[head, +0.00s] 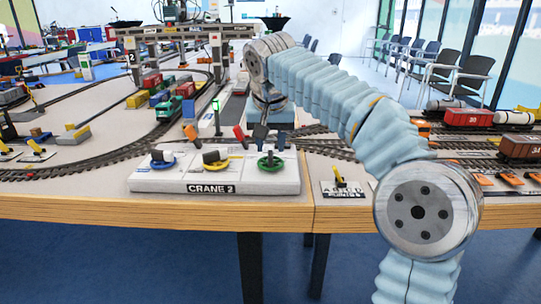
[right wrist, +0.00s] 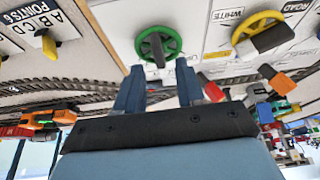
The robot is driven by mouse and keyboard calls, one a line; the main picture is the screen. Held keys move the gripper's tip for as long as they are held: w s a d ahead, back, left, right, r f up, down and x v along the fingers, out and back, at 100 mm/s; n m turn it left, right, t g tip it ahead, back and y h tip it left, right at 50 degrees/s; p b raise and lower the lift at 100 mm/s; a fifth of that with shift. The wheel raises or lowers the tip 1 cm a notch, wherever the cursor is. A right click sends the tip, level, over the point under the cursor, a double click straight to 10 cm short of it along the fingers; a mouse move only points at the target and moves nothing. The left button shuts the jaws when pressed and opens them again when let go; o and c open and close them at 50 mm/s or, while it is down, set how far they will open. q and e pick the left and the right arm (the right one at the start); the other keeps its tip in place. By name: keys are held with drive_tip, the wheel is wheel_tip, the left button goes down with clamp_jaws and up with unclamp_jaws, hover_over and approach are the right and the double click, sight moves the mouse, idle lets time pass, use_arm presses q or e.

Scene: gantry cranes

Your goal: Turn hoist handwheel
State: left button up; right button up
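A white control panel (head: 225,181) marked CRANE stands at the table's front edge. It carries a blue handwheel (head: 162,160), a yellow handwheel (head: 215,161) and a green handwheel (head: 270,163), each with a dark handle. I cannot read which one is the hoist. My right gripper (head: 270,139) is just above the green wheel, fingers pointing down. In the right wrist view its two fingers (right wrist: 160,68) are apart, and the green wheel (right wrist: 172,42) with its dark handle lies just beyond the tips, roughly between them. Contact is not clear. My left gripper is not in view.
A gantry crane (head: 180,33) stands over tracks behind the panel. A green locomotive (head: 170,107) and wagons stand on the left tracks. A small points lever plate (head: 342,187) is right of the panel. Red wagons (head: 468,117) stand at the right.

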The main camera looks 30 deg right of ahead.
drive_tip(key=shift+x, duration=1.45)
clamp_jaws()
